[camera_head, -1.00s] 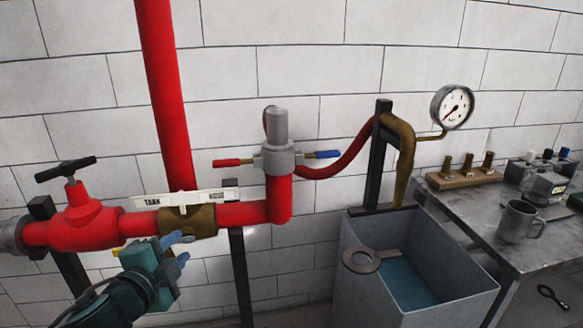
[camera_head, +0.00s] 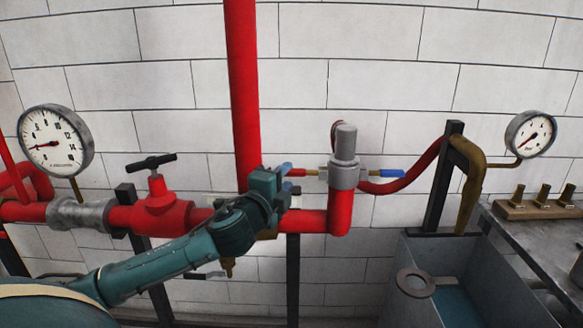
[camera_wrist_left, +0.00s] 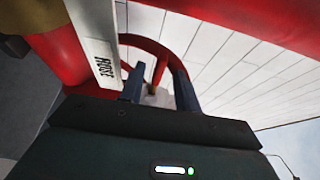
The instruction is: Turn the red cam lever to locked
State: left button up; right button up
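The red cam lever (camera_head: 291,169) sticks out to the left of a grey coupling (camera_head: 343,172) on the red pipe; a blue lever (camera_head: 388,175) sticks out to the right. My left gripper (camera_head: 288,187) is at the red lever, and its body hides part of the pipe and brass valve. In the left wrist view the two dark fingers (camera_wrist_left: 159,88) are apart. The red lever (camera_wrist_left: 160,70) shows in the gap between them, pointing toward the grey coupling. I cannot tell whether a finger touches it. My right gripper is not in view.
A red upright pipe (camera_head: 242,95) rises just left of my gripper. A red valve with a black handle (camera_head: 157,200) and a large gauge (camera_head: 55,139) are at left. A white label plate (camera_wrist_left: 97,43) is close beside the fingers. A grey tank (camera_head: 410,262) stands at lower right.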

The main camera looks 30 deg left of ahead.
aim_at(289, 175)
pick_arm(q)
jog(key=shift+w+a+p, duration=0.15)
jog(key=shift+w, duration=0.8)
jog(key=shift+w+a+p, duration=0.15)
jog(key=shift+w, duration=0.8)
jog(key=shift+c, duration=0.3)
grip_shut()
